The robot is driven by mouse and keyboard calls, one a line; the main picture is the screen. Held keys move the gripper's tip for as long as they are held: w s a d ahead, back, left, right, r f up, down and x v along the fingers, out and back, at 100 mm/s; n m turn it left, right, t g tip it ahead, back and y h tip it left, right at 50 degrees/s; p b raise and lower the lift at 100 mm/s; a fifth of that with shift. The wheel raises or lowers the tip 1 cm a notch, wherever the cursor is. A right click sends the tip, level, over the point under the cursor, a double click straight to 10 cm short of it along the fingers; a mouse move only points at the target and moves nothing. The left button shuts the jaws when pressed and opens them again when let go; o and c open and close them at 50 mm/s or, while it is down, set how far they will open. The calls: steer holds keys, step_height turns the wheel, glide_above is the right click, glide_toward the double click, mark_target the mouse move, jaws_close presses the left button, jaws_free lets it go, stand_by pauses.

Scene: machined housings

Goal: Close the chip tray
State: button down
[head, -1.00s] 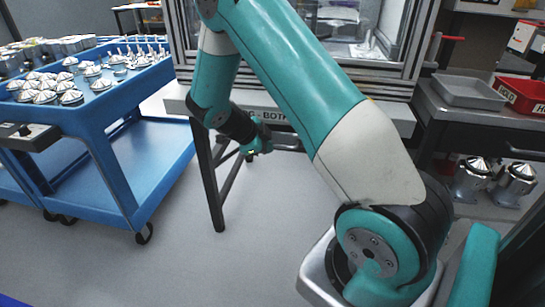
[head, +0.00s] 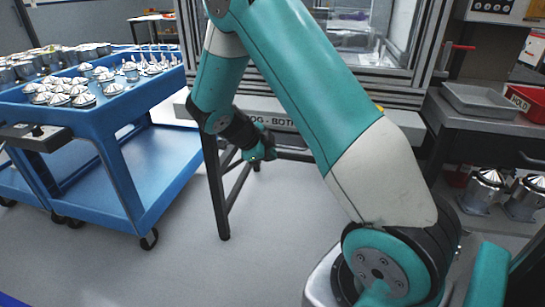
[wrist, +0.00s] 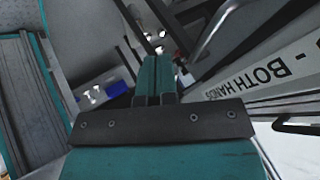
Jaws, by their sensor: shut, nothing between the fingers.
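The likely chip tray is the pale panel (head: 350,118) across the front of the machine, with a partly covered label reading "BOTH"; I cannot tell how far out it stands. In the wrist view a pale strip (wrist: 245,94) lettered "BOTH HANDS" runs along the right. My gripper (head: 268,158) is shut and empty, just below the labelled panel's lower edge in the head view. In the wrist view its fingers (wrist: 157,75) are together, left of the lettered strip and apart from it. My arm covers part of the panel.
A blue cart (head: 130,200) with metal parts on top stands at left. A dark stand leg (head: 215,190) rises below the machine. At right a bench holds a grey tray (head: 472,98) and a red bin (head: 525,103). The floor in front is clear.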

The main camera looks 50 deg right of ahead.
steer(key=a+r+m+t+h+b, duration=0.15)
steer(key=a+b, duration=0.25)
steer(key=b, duration=1)
steer(key=a+r+m+t+h+b, duration=0.1)
steer(key=a+r+m+t+b, duration=0.3)
steer(key=b, duration=0.9)
steer(key=w+d+f+n+b, duration=0.1)
steer(key=w+d+f+b, duration=0.1)
steer(key=d, duration=0.3)
steer(key=w+d+f+n+b, duration=0.1)
steer(key=w+d+f+b, duration=0.1)
steer(key=d+f, duration=0.2)
steer(key=shift+w+d+f+g+b, duration=0.35)
steer(key=shift+d+g, duration=0.1)
steer(key=shift+d, duration=0.4)
steer(key=shift+y, duration=0.25)
